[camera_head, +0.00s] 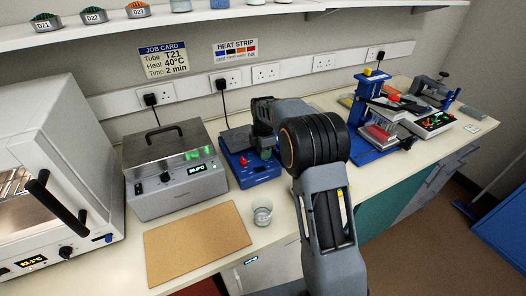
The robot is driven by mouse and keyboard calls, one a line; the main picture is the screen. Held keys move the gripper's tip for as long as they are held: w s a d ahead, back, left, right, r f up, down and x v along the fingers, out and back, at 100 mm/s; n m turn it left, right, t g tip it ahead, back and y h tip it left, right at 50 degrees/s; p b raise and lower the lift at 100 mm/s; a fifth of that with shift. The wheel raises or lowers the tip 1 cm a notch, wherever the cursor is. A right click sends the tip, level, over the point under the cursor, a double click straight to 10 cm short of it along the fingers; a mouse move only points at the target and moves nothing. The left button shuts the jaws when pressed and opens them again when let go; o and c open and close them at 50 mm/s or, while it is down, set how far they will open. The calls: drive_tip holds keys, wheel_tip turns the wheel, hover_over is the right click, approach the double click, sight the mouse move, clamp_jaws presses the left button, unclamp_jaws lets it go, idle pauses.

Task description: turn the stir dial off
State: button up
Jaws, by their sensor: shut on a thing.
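The blue stirrer unit (238,142) sits on the bench in the middle of the view, with a dark top plate. A small red dial (243,161) shows on the left of its front. My gripper (265,153) reaches down over the right part of the unit's front, beside the red dial. It is shut at the place of the stir dial, which it and my wrist hide. I cannot read the dial's setting.
A grey lidded bath (178,186) stands left of the stirrer, and a white oven (40,150) further left. A glass beaker (262,212) and a cork mat (197,242) lie in front. A blue press (372,125) stands to the right. A shelf (190,22) runs above.

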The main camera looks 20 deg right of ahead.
drive_tip(key=shift+n, duration=0.3)
idle(0.4)
drive_tip(key=o, duration=0.9)
drive_tip(key=shift+r, duration=0.1)
wheel_tip(320, 180, up, 14)
drive_tip(key=shift+f, duration=0.2)
